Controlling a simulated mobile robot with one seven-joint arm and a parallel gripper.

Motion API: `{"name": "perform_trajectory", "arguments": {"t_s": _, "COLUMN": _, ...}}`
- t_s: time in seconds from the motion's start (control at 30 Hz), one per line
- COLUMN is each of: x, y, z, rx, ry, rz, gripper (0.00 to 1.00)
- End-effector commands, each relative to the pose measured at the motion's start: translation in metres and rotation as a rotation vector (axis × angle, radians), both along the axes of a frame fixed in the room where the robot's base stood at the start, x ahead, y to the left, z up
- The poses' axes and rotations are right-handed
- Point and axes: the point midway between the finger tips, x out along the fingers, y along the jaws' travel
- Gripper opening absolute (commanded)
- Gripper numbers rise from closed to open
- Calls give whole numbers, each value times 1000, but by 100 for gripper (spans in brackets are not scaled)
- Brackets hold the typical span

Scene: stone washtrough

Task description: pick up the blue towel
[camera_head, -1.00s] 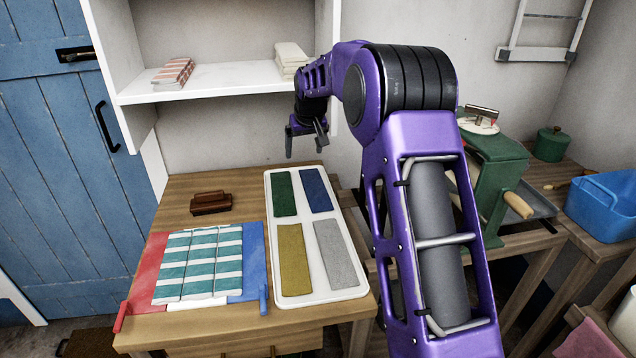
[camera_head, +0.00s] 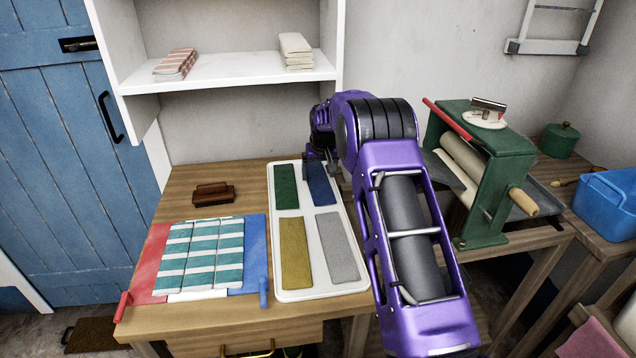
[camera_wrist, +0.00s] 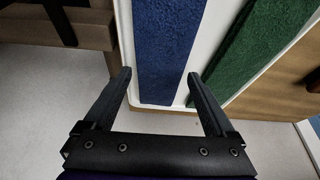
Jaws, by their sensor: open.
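The blue towel (camera_head: 320,186) is a flat folded strip in the back right part of a white tray (camera_head: 278,267) on the wooden table. In the wrist view the blue towel (camera_wrist: 165,45) lies between my open gripper fingers (camera_wrist: 160,88), with its near end close to the tray's rim. My gripper (camera_head: 322,165) is at the back edge of the tray, by the towel's far end, and partly covers it in the head view. The fingers hold nothing. I cannot tell whether they touch the tray.
The tray also holds a green towel (camera_head: 286,186), a yellow towel (camera_head: 295,253) and a grey towel (camera_head: 337,247). Striped cloths (camera_head: 200,255) and a brown brush-like block (camera_head: 213,194) lie to the left. A green mangle (camera_head: 495,165) stands right of my arm. A white shelf (camera_head: 230,72) is above the table.

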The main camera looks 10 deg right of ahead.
Motion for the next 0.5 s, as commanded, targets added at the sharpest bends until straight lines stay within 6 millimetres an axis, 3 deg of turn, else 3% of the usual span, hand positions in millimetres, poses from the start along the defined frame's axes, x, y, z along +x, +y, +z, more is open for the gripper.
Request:
{"name": "perform_trajectory", "arguments": {"t_s": 0.1, "x": 6, "y": 0, "z": -15, "rx": 0, "ry": 1, "rz": 0, "gripper": 90}}
{"name": "perform_trajectory", "arguments": {"t_s": 0.4, "x": 8, "y": 0, "z": -19, "rx": 0, "ry": -1, "rz": 0, "gripper": 90}}
{"name": "perform_trajectory", "arguments": {"t_s": 0.5, "x": 8, "y": 0, "z": -19, "rx": 0, "ry": -1, "rz": 0, "gripper": 74}}
